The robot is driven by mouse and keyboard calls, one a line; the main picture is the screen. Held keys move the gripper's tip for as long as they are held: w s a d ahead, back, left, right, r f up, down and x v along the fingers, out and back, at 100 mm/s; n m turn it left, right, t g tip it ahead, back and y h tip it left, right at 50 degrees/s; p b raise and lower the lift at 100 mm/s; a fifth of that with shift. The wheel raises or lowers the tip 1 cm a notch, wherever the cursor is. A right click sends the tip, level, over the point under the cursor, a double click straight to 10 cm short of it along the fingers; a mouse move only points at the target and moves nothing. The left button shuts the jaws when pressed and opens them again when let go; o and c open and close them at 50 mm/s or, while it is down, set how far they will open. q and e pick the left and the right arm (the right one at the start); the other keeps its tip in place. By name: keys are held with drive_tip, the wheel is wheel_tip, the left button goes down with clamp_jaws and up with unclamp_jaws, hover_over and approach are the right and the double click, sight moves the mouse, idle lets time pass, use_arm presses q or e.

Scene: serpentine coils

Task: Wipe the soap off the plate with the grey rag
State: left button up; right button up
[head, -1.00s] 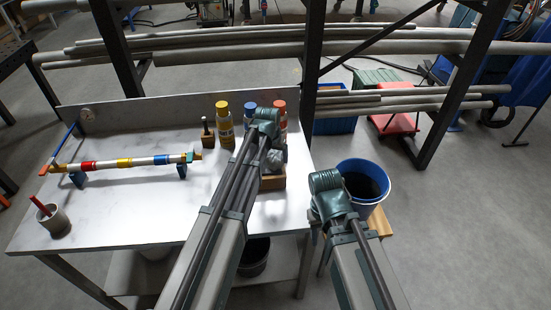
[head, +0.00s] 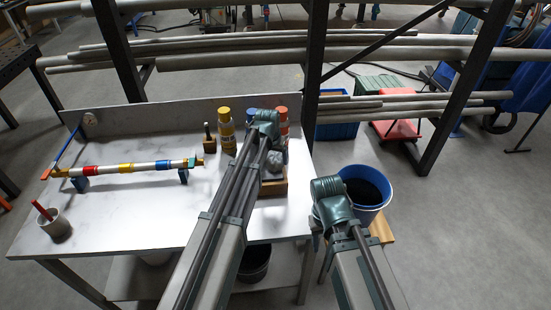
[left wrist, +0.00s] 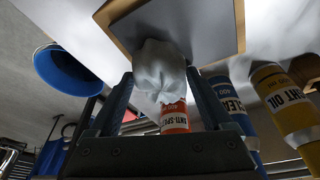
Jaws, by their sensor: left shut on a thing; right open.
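My left gripper (left wrist: 160,98) is shut on the grey rag (left wrist: 160,68), which is bunched between its fingers. The rag also shows in the head view (head: 275,160), beside my left arm. It is at the edge of a flat pale plate (left wrist: 208,28) with a wooden rim; I cannot tell whether it touches. In the head view the wooden-edged plate (head: 273,188) is at the table's right end, partly hidden by the arm. I cannot make out soap on it. My right gripper (head: 330,192) is to the right of the table, near the blue bucket, its fingers mostly hidden.
Yellow (head: 226,130), blue (head: 249,125) and red-topped (head: 282,118) bottles stand behind the plate. A blue bucket (head: 350,170) is beyond the table's right side. A striped pipe (head: 125,168) and a cup (head: 54,226) occupy the left. The table's middle is clear.

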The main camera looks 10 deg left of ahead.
use_arm(q)
drive_tip(key=shift+s+a, duration=0.4)
drive_tip(key=shift+a, duration=0.2)
drive_tip(key=shift+s+a, duration=0.15)
drive_tip(key=shift+a, duration=0.85)
drive_tip(key=shift+a, duration=0.1)
drive_tip(key=shift+s+a+r, duration=0.1)
drive_tip(key=shift+a, duration=0.35)
drive_tip(key=shift+s+a, duration=0.25)
drive_tip(key=shift+a, duration=0.55)
